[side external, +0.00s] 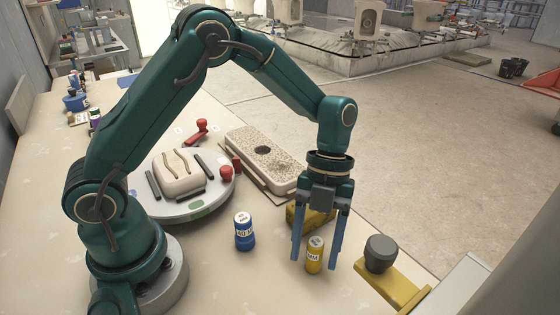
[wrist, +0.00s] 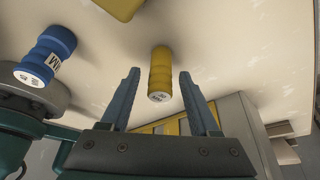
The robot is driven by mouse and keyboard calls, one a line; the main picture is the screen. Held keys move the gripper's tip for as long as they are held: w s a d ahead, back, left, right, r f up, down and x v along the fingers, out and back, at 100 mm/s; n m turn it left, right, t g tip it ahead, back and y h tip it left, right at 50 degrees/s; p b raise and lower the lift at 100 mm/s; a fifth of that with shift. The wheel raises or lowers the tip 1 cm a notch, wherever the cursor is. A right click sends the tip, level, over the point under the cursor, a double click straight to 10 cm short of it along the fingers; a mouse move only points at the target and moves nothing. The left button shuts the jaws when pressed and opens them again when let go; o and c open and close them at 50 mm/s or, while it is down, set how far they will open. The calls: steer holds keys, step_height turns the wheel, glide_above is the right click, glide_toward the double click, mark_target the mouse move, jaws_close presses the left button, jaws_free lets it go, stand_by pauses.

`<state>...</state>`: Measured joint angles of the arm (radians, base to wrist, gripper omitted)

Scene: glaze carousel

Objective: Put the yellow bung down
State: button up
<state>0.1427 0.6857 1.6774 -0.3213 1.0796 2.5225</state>
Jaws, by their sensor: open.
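The yellow bung (side external: 314,255) stands upright on the pale table, a small cylinder with a white label and a marked top. My gripper (side external: 318,262) is open, pointing down, with one blue finger on each side of the bung. In the wrist view, the yellow bung (wrist: 160,76) shows between and beyond the open fingertips (wrist: 160,74), with a visible gap on both sides. No finger appears to touch it.
A blue bung (side external: 244,232) stands to the left. A yellow block (side external: 308,216) lies behind my gripper. A dark knob (side external: 380,253) on a yellow base is at the right. A round turntable (side external: 200,207) holds a pale mould, and a speckled slab (side external: 265,160) lies behind. Bare table lies in front.

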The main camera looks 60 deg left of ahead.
steer(key=shift+v, duration=6.2)
steer(key=s+a+n+t+y, duration=0.1)
steer(key=s+a+n+t, duration=0.1)
steer(key=n, duration=0.7)
steer(key=s+a+r+n+t+y, duration=0.1)
steer(key=s+n+t, duration=0.3)
steer(key=n, duration=0.6)
steer(key=s+a+n+t, duration=0.3)
steer(key=s+n, duration=0.4)
steer(key=n, duration=0.2)
steer(key=shift+a+r+y, duration=0.25)
steer(key=shift+r+y, duration=0.1)
steer(key=shift+y, duration=0.05)
